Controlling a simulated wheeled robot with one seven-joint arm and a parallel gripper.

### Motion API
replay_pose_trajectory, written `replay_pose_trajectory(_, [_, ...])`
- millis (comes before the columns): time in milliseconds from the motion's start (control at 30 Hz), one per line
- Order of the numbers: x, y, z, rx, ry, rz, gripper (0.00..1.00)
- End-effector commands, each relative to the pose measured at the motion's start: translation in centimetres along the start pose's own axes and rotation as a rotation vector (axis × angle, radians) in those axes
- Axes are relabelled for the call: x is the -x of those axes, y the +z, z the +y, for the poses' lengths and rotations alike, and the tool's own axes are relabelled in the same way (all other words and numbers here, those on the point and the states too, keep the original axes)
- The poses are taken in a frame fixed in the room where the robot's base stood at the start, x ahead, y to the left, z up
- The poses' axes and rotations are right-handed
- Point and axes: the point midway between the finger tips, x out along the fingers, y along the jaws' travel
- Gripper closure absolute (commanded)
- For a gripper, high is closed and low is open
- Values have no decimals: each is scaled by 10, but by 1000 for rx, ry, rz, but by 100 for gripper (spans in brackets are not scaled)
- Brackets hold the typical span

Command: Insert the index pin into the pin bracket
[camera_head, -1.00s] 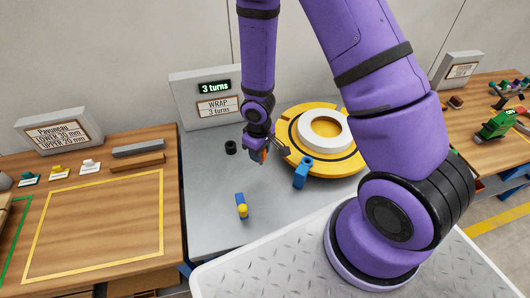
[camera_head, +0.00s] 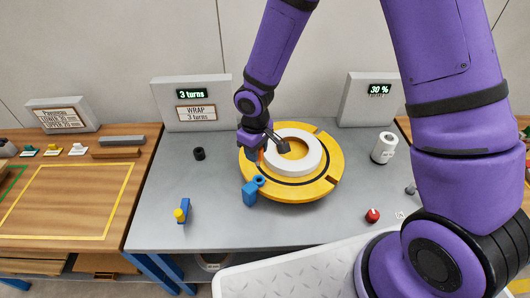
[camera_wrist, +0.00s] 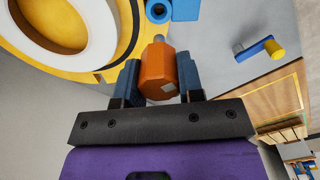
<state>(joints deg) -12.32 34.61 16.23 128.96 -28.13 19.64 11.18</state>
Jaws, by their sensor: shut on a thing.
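The index pin has an orange handle (camera_wrist: 158,72) with a grey tip pointing away from the palm in the wrist view. My gripper (camera_wrist: 158,80) is shut on that handle, with one dark blue finger on each side. In the head view my gripper (camera_head: 260,152) hangs over the left edge of the yellow turntable, with a bit of orange showing. The pin bracket (camera_head: 250,194) is a blue block with a ring, at the front left of the turntable. Its ring (camera_wrist: 158,10) shows at the top of the wrist view, beyond the pin tip and apart from it.
The yellow turntable (camera_head: 320,192) carries a white ring (camera_head: 315,150). A blue piece with a yellow knob (camera_head: 181,214) lies front left, a black cylinder (camera_head: 199,153) behind it. A white cylinder (camera_head: 384,147) and a red knob (camera_head: 372,215) stand right. The front middle of the grey table is clear.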

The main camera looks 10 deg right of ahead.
Motion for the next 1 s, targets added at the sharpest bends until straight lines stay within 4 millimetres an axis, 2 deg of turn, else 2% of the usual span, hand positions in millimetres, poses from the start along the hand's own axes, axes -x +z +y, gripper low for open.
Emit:
replay_pose_trajectory(467, [-1, -1, -1, 4, 0, 0, 100])
replay_pose_trajectory(1000, [-43, -1, -1, 3, 0, -2, 100])
